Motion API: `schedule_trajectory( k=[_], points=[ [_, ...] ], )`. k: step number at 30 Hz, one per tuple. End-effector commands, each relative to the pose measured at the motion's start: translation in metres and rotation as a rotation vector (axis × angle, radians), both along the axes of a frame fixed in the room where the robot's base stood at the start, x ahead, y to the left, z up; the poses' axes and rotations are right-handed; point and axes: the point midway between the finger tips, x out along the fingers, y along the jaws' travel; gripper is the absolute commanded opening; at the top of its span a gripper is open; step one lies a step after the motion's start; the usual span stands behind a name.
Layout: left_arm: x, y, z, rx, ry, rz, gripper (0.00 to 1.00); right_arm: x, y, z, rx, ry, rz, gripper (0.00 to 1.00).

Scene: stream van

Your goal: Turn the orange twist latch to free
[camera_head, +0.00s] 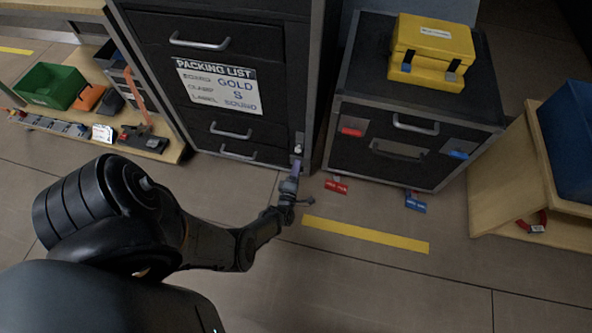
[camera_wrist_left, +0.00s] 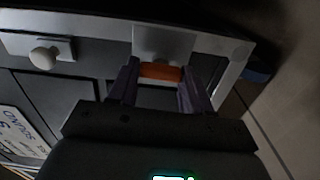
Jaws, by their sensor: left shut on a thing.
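The orange twist latch (camera_wrist_left: 160,72) sits on a light metal plate (camera_wrist_left: 165,42) on the frame of the black drawer cabinet (camera_head: 222,90). My left gripper (camera_wrist_left: 158,77) has one finger on each side of the latch and is shut on it. The latch lies crosswise between the fingertips in the wrist view. In the head view my left gripper (camera_head: 296,168) reaches the cabinet's lower right corner and hides the latch. My right gripper is in neither view.
A white knob (camera_wrist_left: 45,57) is beside the latch. A black case (camera_head: 400,150) with a yellow box (camera_head: 432,50) stands to the right. A low bench with a green bin (camera_head: 50,86) is at left. Floor around the yellow strip (camera_head: 365,234) is clear.

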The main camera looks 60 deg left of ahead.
Motion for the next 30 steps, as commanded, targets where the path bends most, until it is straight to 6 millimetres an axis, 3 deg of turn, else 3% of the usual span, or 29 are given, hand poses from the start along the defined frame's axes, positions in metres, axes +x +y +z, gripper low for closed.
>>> schedule_trajectory(
  k=[19, 20, 24, 30],
  points=[
    [0.0003, -0.0004, -0.0003, -0.037, -0.039, -0.001, 0.18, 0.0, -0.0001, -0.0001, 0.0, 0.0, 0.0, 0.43],
    [0.0002, -0.0003, -0.0003, -0.037, -0.038, -0.001, 0.52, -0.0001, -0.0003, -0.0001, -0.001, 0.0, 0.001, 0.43],
    [0.0002, -0.0003, -0.0002, -0.036, -0.038, -0.001, 0.73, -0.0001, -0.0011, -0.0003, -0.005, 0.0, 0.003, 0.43],
    [0.0002, -0.0002, -0.0002, -0.035, -0.038, 0.0, 0.74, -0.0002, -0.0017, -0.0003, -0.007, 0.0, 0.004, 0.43]
  ],
)
